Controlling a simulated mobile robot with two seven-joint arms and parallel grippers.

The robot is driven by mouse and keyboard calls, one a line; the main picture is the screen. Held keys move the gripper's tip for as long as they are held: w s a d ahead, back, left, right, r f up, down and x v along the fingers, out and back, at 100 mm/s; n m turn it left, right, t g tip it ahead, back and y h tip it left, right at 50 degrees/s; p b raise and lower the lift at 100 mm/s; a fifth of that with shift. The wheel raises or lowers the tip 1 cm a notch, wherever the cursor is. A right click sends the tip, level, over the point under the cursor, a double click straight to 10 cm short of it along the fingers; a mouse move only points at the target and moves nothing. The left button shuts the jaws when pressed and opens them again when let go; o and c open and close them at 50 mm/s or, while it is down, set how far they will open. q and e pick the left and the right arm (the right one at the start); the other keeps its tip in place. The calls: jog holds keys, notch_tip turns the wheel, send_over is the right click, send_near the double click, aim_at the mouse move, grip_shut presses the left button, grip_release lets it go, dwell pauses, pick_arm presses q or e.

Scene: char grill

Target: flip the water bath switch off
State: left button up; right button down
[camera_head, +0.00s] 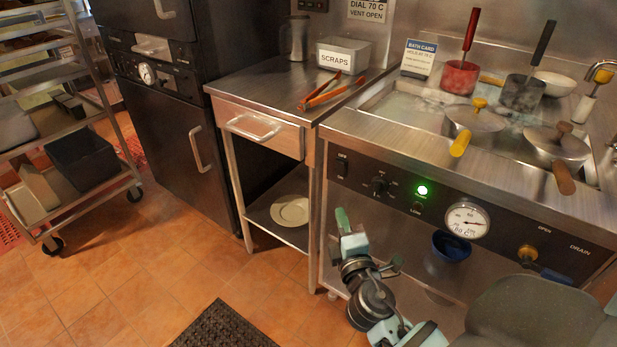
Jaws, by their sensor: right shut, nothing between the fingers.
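The water bath (365,122) is the steel unit at right, with a dark control panel on its front. A small black switch (342,164) sits at the panel's left end; its rocker position is too small to tell. A black knob (379,186), a lit green lamp (422,190) and a small control marked LOW (417,208) are to its right. My right gripper (342,220) is shut and empty, its green fingertips pointing up. In the picture it is below the switch and apart from it. My left gripper is not in view.
A round gauge (467,220) and a drain valve (528,254) are further right on the panel. A blue bowl (451,246) is under it. A steel side table (255,92) bears orange tongs (332,92) and a scraps bin (343,56). Open floor (130,280) lies at left.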

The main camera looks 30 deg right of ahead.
jog(key=shift+w+r, duration=0.15)
jog(key=shift+r, duration=0.1)
jog(key=p, duration=0.1)
send_near(336, 164)
jog(key=w, duration=0.5)
jog(key=shift+w+d+r, duration=0.1)
jog(key=shift+d, duration=0.4)
jog(key=shift+w+d+r, duration=0.1)
jog(key=shift+w+d, duration=0.05)
jog(key=shift+d, duration=0.35)
